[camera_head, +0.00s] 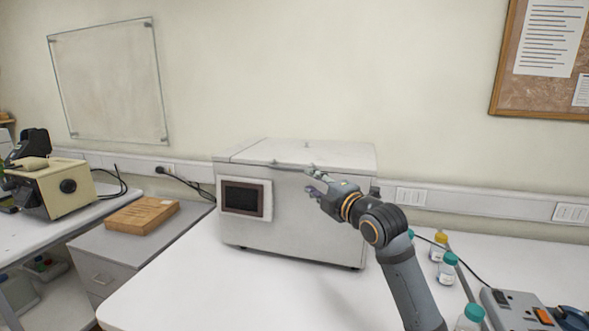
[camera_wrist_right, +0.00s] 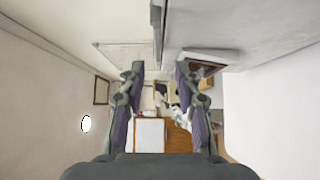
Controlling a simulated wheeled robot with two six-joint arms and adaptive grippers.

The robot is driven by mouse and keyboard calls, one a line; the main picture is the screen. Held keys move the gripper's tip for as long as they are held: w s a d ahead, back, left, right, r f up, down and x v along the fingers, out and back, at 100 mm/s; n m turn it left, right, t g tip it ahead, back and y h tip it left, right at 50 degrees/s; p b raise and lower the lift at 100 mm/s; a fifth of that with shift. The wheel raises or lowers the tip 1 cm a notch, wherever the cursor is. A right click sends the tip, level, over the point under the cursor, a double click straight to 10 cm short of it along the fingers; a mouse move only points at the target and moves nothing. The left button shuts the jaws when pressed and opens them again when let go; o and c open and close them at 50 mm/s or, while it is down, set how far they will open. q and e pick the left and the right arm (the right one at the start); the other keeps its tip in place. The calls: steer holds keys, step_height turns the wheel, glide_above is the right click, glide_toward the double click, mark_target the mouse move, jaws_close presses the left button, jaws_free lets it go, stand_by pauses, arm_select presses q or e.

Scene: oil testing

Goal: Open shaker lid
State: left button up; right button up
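The shaker (camera_head: 300,225) is a white box on the white table, with a dark screen (camera_head: 243,198) on its front left. Its lid (camera_head: 310,153) lies flat on top and looks closed, with a thin dark line along the front edge. My right gripper (camera_head: 316,180) is in front of the shaker's upper front, just below the lid's front edge. In the right wrist view its two fingers (camera_wrist_right: 160,72) are apart with nothing between them. I cannot tell whether the fingers touch the lid. My left gripper is in neither view.
Bottles with teal caps (camera_head: 447,268) and a grey device (camera_head: 520,308) stand at the table's right. A wooden box (camera_head: 142,215) sits on a grey cabinet at left, near a beige machine (camera_head: 55,187). The table in front of the shaker is clear.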

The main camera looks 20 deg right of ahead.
mark_target(291, 170)
steer(key=w+p, duration=0.1)
steer(key=w, duration=0.1)
steer(key=w+a+p, duration=0.1)
steer(key=w, duration=0.2)
steer(key=w+a+p, duration=0.1)
steer(key=w, duration=0.1)
steer(key=shift+w+r, duration=0.25)
steer(key=shift+r, duration=0.05)
steer(key=shift+w+a, duration=0.2)
steer(key=shift+w, duration=0.65)
steer(key=shift+f, duration=0.1)
steer(key=shift+c, duration=0.3)
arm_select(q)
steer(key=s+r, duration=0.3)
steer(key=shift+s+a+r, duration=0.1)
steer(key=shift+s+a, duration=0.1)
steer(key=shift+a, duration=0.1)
arm_select(e)
jaws_close()
